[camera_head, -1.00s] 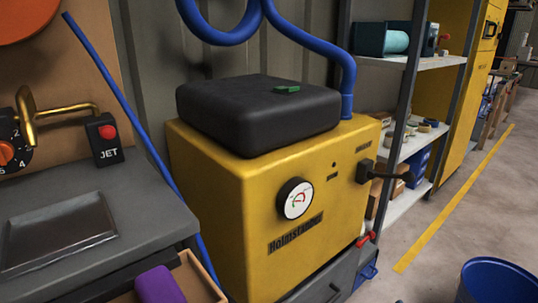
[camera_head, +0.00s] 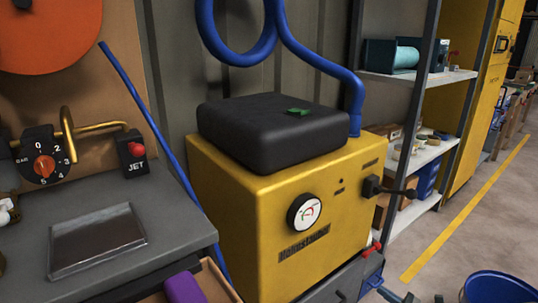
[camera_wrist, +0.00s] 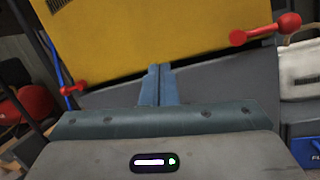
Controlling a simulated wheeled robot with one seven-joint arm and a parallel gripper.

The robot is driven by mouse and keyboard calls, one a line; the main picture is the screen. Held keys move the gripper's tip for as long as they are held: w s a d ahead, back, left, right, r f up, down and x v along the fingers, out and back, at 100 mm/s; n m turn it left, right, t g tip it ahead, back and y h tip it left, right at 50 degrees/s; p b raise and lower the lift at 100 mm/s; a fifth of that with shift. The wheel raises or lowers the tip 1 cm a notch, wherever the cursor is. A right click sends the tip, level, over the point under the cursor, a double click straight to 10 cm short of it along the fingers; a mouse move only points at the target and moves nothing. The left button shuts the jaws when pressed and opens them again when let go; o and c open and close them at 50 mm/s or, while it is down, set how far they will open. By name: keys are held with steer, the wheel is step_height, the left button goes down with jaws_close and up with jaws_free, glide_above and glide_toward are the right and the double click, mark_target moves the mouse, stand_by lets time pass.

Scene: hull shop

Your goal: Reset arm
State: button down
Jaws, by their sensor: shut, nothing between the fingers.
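My gripper (camera_wrist: 160,70) shows in the middle of the wrist view, its two blue-grey fingers together with nothing between them. Beyond the fingertips is the front of the yellow machine (camera_wrist: 150,35), with grey casing below it; I cannot tell the exact gap. In the head view the yellow machine (camera_head: 240,210) stands in the middle, with a black padded block (camera_head: 270,137) and a small green piece (camera_head: 298,111) on top. A dark part at the bottom edge, right of centre, may be mine; the fingers are not clear there.
A grey bench (camera_head: 180,220) with a metal tray (camera_head: 97,240) stands at the left. A dark handle (camera_head: 390,188) juts from the machine's right side. Shelves (camera_head: 420,78) stand behind it. A blue bin (camera_head: 498,288) is at the lower right. Floor is open beside the yellow line.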

steer(key=s+a+r+n+g+h+p, duration=0.25)
steer(key=a+r+n+g+p, duration=0.55)
steer(key=r, duration=0.6)
steer(key=s+a+r+n+g+h+p, duration=0.3)
steer(key=a+r+n+g, duration=0.35)
steer(key=a+r, duration=0.55)
steer(key=s+a+r+n+t+h+p, duration=0.1)
steer(key=s+r+n+h+p, duration=0.4)
steer(key=r, duration=1.1)
steer(key=s+a+r+n+t+h+p, duration=0.1)
steer(key=s+r+n+h+p, duration=0.4)
steer(key=s+r+n+p, duration=0.5)
steer(key=s+r+t+p, duration=0.1)
steer(key=s+r+p, duration=0.2)
steer(key=r, duration=0.3)
steer(key=shift+s+a+r, duration=0.4)
steer(key=shift+s, duration=0.35)
steer(key=c, duration=2.1)
jaws_free()
steer(key=shift+t, duration=0.25)
steer(key=shift+c, duration=0.2)
